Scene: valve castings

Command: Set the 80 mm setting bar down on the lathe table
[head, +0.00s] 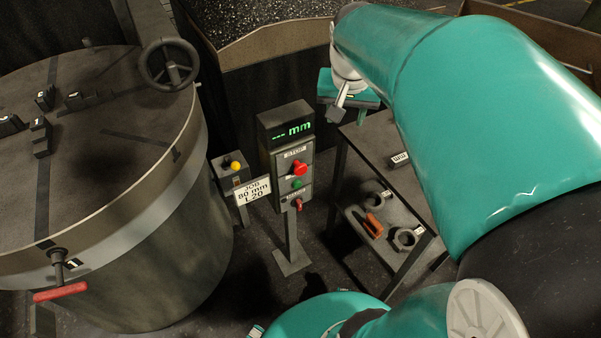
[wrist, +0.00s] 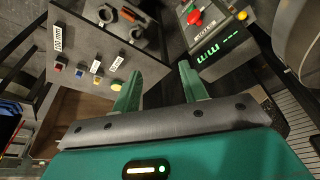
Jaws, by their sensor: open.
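The lathe table (head: 110,110) is the large round dark plate at the left of the head view, with several numbered black jaw blocks on it. My gripper (head: 362,117) is over the dark bench (head: 375,140), right of the control post. In the wrist view my gripper (wrist: 158,88) has its two green fingers apart with nothing between them. I cannot tell which is the 80 mm setting bar.
A control post (head: 285,165) with a "--- mm" display stands between table and bench. A sign (head: 252,191) reads "JOB 80 mm L20". Grey rings (head: 406,238) and an orange piece (head: 373,225) lie on the lower shelf. A handwheel (head: 168,64) and a red-handled lever (head: 60,291) edge the table.

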